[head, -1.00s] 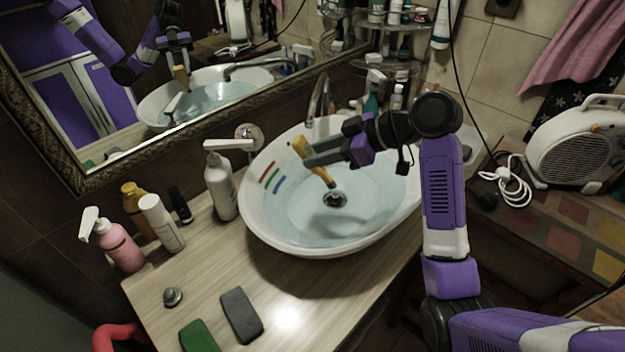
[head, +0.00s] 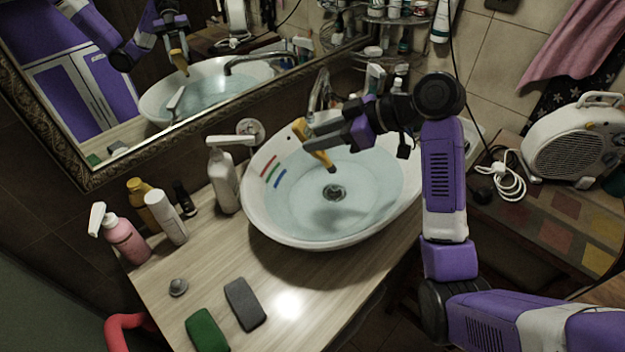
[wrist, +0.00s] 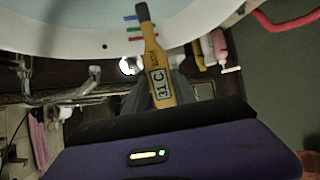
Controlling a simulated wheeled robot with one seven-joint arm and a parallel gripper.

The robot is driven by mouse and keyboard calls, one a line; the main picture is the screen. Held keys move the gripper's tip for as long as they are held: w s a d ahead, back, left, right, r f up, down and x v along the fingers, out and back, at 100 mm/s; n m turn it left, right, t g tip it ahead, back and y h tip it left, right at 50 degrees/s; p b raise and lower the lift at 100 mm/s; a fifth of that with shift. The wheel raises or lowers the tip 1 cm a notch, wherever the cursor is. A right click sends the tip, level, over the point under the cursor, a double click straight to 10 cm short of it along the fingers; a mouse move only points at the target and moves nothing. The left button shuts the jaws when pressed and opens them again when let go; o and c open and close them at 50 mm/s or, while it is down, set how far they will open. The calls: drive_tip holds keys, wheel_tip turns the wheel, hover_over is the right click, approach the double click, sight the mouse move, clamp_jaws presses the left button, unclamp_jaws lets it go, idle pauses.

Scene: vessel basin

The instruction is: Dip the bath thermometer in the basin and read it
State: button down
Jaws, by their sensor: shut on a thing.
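The bath thermometer (head: 299,128) is yellow with a dark tip, held tilted over the basin with its tip pointing down. In the wrist view its display (wrist: 163,82) appears to read 31 C. My gripper (head: 309,146) is shut on the thermometer's body. The basin (head: 262,228) is a white oval bowl holding clear bluish water (head: 365,190) over a drain. The dark tip (wrist: 143,12) seems to be above the water. Red, green and blue stripes (head: 272,174) mark the basin's inner left wall.
A chrome tap (head: 318,92) stands behind the basin. A white pump bottle (head: 223,178) is close to its left; a pink spray bottle (head: 125,240) and others stand farther left. Grey (head: 244,304) and green (head: 206,331) blocks lie on the counter in front. A mirror (head: 205,85) is behind.

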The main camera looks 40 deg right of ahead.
idle(0.5)
drive_tip(key=shift+r+p, duration=1.3)
drive_tip(key=shift+r, duration=0.25)
drive_tip(key=shift+f, duration=0.1)
